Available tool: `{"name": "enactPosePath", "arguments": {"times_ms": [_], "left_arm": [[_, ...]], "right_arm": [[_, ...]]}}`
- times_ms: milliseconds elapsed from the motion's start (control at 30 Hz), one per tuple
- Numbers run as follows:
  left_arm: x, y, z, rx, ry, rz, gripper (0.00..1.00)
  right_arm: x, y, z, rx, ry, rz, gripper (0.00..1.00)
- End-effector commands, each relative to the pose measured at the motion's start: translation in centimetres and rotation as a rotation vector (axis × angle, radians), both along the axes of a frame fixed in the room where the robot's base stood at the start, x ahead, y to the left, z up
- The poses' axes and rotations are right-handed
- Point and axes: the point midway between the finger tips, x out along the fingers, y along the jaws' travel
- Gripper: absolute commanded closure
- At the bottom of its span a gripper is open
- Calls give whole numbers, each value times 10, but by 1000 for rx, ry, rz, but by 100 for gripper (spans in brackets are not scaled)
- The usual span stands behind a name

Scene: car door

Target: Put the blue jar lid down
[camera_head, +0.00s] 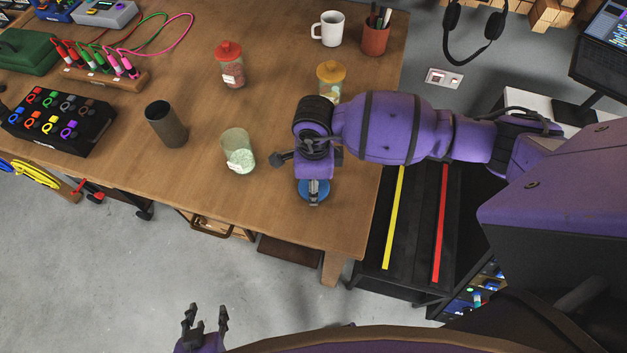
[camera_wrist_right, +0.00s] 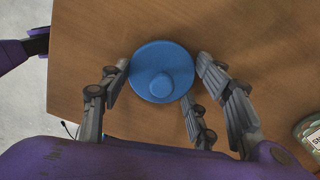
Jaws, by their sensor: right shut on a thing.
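The blue jar lid (camera_head: 303,193) is over the wooden table near its front right edge. In the right wrist view the lid (camera_wrist_right: 164,62) is round with a raised knob. My right gripper (camera_head: 313,190) is shut on it, with fingers (camera_wrist_right: 164,80) on opposite sides of its rim. I cannot tell whether the lid touches the table. A lidless glass jar (camera_head: 238,150) with pale green contents stands to the left of it. My left gripper (camera_head: 206,316) is open and empty, low in the head view, away from the table.
A red-lidded jar (camera_head: 230,65), a yellow-lidded jar (camera_head: 331,80) and a dark cup (camera_head: 165,124) stand on the table (camera_head: 200,200). A white mug (camera_head: 329,28) and a pen pot (camera_head: 375,40) are at the back. Bare wood lies around the lid.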

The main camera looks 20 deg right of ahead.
Motion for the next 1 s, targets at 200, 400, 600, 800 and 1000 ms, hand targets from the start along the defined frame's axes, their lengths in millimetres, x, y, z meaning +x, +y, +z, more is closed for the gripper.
{"name": "enactPosePath", "arguments": {"times_ms": [200, 400, 600, 800, 1000], "left_arm": [[3, 0, 4, 0, -9, 1, 60], [5, 0, 2, 0, -10, 1, 60], [6, -1, 2, -3, -12, 4, 60], [5, -2, 1, -4, -9, 6, 60], [6, -2, 3, -5, -11, 5, 60]], "right_arm": [[1, 0, 1, 0, -3, 0, 61], [1, 0, -3, 0, -2, 0, 37], [1, 0, -2, 0, -3, 0, 25], [1, 0, -2, 0, -3, 0, 25], [3, 1, 16, 2, -8, 2, 25]]}}
